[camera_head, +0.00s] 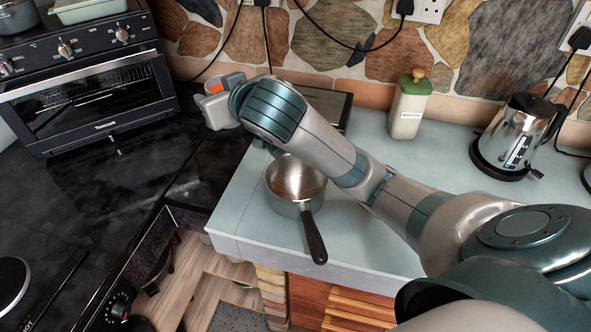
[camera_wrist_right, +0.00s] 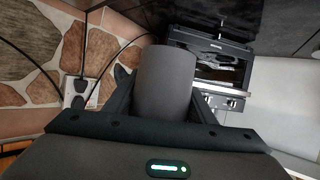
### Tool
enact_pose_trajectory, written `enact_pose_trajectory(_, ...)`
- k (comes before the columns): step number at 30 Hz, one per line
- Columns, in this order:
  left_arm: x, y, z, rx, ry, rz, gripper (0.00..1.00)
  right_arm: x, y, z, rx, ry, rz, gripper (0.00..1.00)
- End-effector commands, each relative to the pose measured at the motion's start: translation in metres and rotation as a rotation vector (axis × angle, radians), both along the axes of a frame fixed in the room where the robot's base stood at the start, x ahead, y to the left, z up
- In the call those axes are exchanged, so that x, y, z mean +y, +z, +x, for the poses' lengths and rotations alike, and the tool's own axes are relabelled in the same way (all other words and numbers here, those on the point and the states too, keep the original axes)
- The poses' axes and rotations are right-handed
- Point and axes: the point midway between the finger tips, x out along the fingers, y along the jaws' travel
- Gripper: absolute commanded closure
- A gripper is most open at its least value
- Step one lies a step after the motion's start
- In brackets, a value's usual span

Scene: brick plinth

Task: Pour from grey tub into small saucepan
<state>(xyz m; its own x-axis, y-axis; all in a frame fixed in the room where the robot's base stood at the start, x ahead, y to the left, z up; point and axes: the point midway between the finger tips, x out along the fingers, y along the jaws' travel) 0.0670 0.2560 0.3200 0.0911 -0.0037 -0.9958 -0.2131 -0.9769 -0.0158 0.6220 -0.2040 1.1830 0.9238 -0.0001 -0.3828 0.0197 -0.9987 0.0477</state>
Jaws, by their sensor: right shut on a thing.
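My right gripper (camera_head: 222,97) is shut on the grey tub (camera_wrist_right: 165,82), which fills the middle of the right wrist view between the two fingers. In the head view the tub shows only in part, with something orange at its top; the gripper and wrist cover much of it. The tub is held behind and to the left of the small saucepan (camera_head: 290,206). The saucepan is steel, stands upright on the pale counter and has its dark handle pointing to the front. My forearm passes over its back edge. My left gripper is not in view.
A black oven (camera_head: 95,95) stands at the left on a dark worktop. A green-lidded canister (camera_head: 409,108) and a steel kettle (camera_head: 513,135) stand at the back right. The pale counter (camera_head: 385,255) ends at a front edge near the saucepan handle. Sockets and cables hang on the stone wall.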

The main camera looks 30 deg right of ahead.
Motion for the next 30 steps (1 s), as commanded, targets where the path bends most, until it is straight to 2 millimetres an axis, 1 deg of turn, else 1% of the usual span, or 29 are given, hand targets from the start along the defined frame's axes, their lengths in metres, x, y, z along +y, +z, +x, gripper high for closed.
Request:
enact_pose_trajectory(1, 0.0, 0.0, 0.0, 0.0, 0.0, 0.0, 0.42, 0.0, 0.0, 0.0, -0.001, 0.0, 0.0, 0.78)
enact_pose_trajectory(2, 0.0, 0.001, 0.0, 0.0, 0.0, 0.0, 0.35, 0.0, 0.0, 0.0, -0.001, 0.001, -0.001, 0.78)
enact_pose_trajectory(3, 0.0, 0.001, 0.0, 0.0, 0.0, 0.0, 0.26, 0.0, 0.0, 0.001, 0.0, 0.002, 0.0, 0.78)
enact_pose_trajectory(4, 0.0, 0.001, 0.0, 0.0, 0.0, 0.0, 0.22, -0.001, 0.0, 0.001, 0.0, 0.004, -0.001, 0.78)
enact_pose_trajectory(10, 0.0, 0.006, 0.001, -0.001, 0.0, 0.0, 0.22, -0.001, -0.004, 0.007, 0.0, 0.03, -0.002, 0.78)
enact_pose_trajectory(16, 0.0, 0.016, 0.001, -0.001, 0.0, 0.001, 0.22, -0.002, -0.013, 0.018, 0.003, 0.084, -0.003, 0.78)
enact_pose_trajectory(21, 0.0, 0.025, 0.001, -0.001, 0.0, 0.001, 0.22, -0.005, -0.027, 0.027, 0.004, 0.141, -0.003, 0.78)
enact_pose_trajectory(30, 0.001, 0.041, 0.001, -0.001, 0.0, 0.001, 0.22, -0.013, -0.054, 0.037, 0.003, 0.247, -0.002, 0.78)
